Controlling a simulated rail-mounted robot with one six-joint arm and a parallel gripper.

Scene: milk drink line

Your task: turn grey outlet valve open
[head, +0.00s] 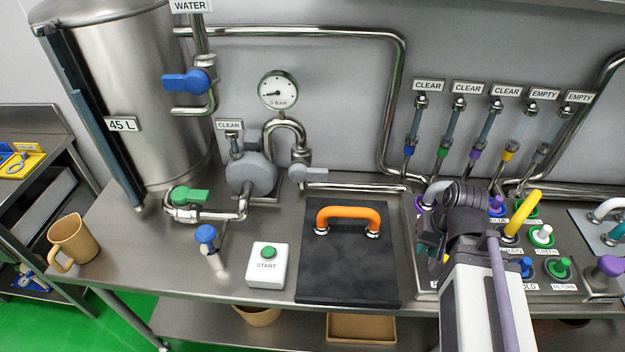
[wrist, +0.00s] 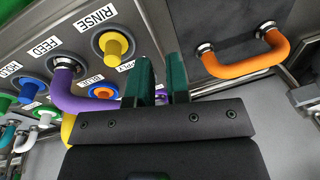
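The grey outlet valve (head: 313,172) sits on the steel pipe right of the grey pump and below the gauge. Its grey lever sticks out to the right from the vertical fitting, above the low horizontal pipe. My gripper (wrist: 160,80) shows in the wrist view with two green fingers apart and nothing between them. It is over the connection panel, beside the purple hose (wrist: 92,100), well to the right of the grey valve. In the head view my arm hides the fingertips. The grey valve is not in the wrist view.
An orange handle (head: 348,213) stands on a dark slab (head: 345,265) between my gripper and the pump. A green valve lever (head: 191,196), a blue-topped post (head: 206,234) and a START box (head: 267,266) are farther left. A panel of coloured ports lies around my gripper.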

